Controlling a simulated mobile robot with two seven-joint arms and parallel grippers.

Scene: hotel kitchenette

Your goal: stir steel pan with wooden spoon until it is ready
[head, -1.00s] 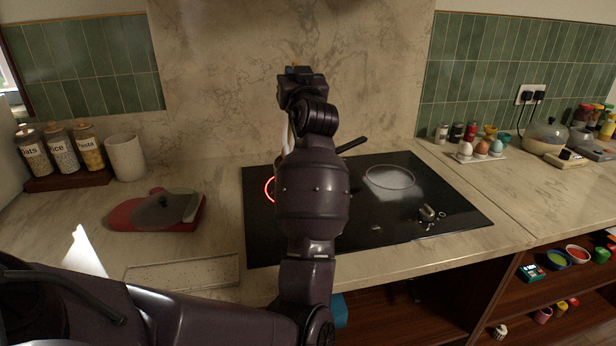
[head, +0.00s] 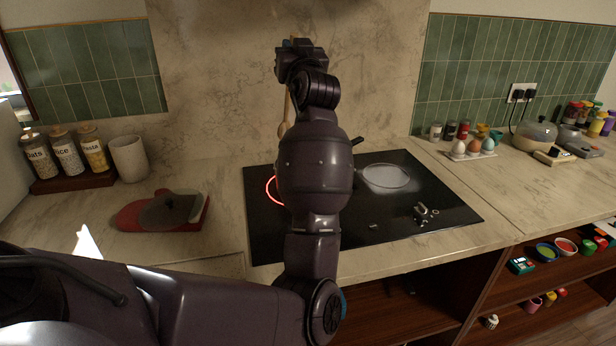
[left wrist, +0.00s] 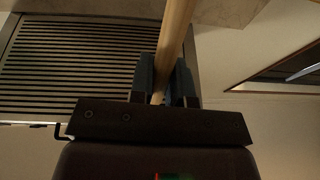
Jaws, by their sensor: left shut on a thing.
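My left gripper (head: 297,45) is raised high above the hob, in front of the marble splashback. In the left wrist view the gripper (left wrist: 165,85) is shut on the pale wooden handle of the wooden spoon (left wrist: 175,35). In the head view the lower part of the spoon (head: 284,122) hangs down just left of my arm, its end above the hob. The steel pan is almost wholly hidden behind my left arm; only a dark handle (head: 357,141) that seems to be its own sticks out to the right. My right gripper is not in view.
The black hob (head: 400,215) has a glowing red ring (head: 271,190) at left and a pale ring at right. Jars (head: 66,155) and a cup (head: 128,158) stand behind. Eggs (head: 473,146) stand right. A slatted grille (left wrist: 75,55) is overhead.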

